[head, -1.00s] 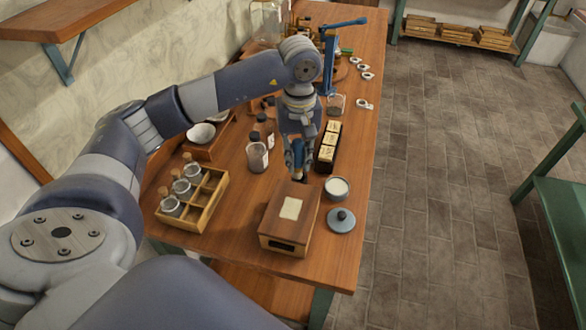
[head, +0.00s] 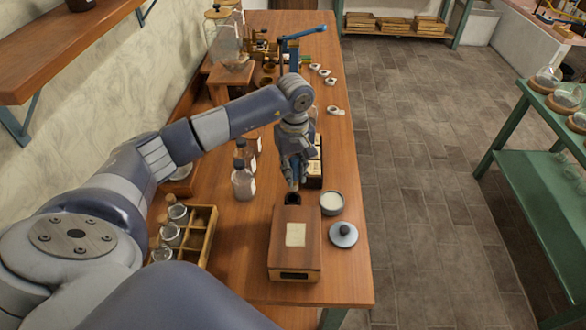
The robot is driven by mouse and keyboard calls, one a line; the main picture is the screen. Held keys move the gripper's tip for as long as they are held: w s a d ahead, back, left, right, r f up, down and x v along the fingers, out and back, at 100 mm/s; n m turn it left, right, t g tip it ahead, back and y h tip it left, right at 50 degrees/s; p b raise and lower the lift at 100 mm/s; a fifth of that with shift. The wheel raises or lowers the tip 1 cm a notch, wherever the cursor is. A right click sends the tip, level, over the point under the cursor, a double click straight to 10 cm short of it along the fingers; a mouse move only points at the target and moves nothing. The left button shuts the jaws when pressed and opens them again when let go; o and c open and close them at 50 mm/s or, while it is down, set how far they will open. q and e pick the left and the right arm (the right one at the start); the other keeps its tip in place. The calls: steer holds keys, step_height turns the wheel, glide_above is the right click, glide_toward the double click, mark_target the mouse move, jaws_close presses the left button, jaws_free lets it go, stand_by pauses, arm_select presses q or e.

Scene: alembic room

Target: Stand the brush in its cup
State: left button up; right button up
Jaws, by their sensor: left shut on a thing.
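My left gripper (head: 292,178) points down over the table (head: 345,260), just behind a wooden box. It is shut on a slim, pale thing, apparently the brush (head: 293,187); only a short lower part shows below the fingers. A small, dark, round thing (head: 292,198), apparently the cup, is right under it at the box's back edge. The box hides part of it. I cannot tell whether the brush tip is inside the cup or just above it. My right gripper is not in view.
The wooden box (head: 283,245) with a pale label stands in front. A bowl of white powder (head: 331,203) and a grey lid (head: 343,235) are to its right. Bottles (head: 243,182) and a vial rack (head: 208,222) are to its left. A dark tray with pale packets (head: 316,165) is close behind.

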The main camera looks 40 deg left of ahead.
mark_target(293, 188)
arm_select(q)
steer(key=shift+f, duration=0.3)
steer(key=shift+a+f, duration=0.2)
steer(key=shift+f, duration=0.05)
steer(key=shift+f+b, duration=0.4)
steer(key=shift+f, duration=0.45)
steer(key=shift+f+b, duration=0.3)
steer(key=shift+f, duration=0.1)
steer(key=shift+f+b, duration=0.9)
steer(key=shift+b, duration=0.05)
steer(key=shift+f+b, duration=0.85)
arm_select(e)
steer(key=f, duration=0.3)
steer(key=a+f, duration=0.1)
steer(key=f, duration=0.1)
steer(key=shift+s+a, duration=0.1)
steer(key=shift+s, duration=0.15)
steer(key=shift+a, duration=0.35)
